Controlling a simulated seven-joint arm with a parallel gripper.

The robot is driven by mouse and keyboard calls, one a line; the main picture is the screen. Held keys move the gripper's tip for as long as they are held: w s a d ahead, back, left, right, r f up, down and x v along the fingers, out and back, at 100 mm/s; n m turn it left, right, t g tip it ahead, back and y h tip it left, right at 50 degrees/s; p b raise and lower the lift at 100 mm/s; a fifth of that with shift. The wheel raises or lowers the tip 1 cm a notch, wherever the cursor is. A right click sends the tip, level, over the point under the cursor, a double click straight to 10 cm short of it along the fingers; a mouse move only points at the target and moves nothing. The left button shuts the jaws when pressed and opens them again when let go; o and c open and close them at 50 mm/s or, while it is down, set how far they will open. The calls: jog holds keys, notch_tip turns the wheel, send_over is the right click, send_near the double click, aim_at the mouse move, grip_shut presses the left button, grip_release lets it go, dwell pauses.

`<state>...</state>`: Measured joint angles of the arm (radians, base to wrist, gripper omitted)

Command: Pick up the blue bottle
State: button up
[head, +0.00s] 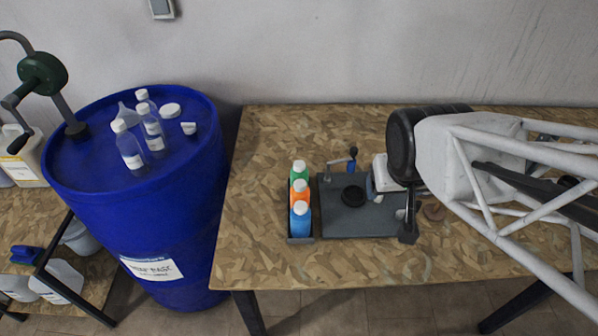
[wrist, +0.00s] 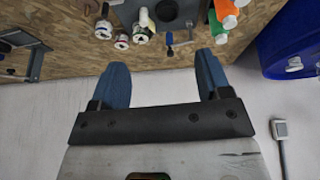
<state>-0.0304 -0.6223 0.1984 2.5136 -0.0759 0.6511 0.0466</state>
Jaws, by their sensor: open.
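In the wrist view I see the orange bottle (wrist: 224,8) and the green bottle (wrist: 214,24), but the blue one is out of frame. My gripper (wrist: 160,58) has two blue fingers, spread apart and empty. In the head view my arm reaches in from the right, with its end right of the bottles; the fingers are not clear there.
A dark grey plate (head: 345,222) with small tools lies directly right of the bottles on the wood-chip table (head: 270,145). A large blue drum (head: 180,220) carrying clear bottles stands left of the table. The wall is behind. The table left of the bottles is clear.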

jog(key=w+a+f+n+t+y, duration=0.1)
jog(key=w+a+f+n+t, duration=0.1)
jog(key=w+a+f+t, duration=0.45)
jog(key=n+y, duration=0.3)
jog(key=y, duration=0.3)
send_near(303, 209)
jog(key=shift+t, duration=0.45)
jog(key=shift+x, duration=2.5)
jog(key=shift+f, duration=0.1)
jog(key=shift+x, duration=1.3)
jog(key=shift+x, duration=2.6)
jog(key=shift+s+f, duration=0.15)
jog(key=shift+c, duration=0.3)
jog(key=shift+f, duration=0.1)
grip_shut()
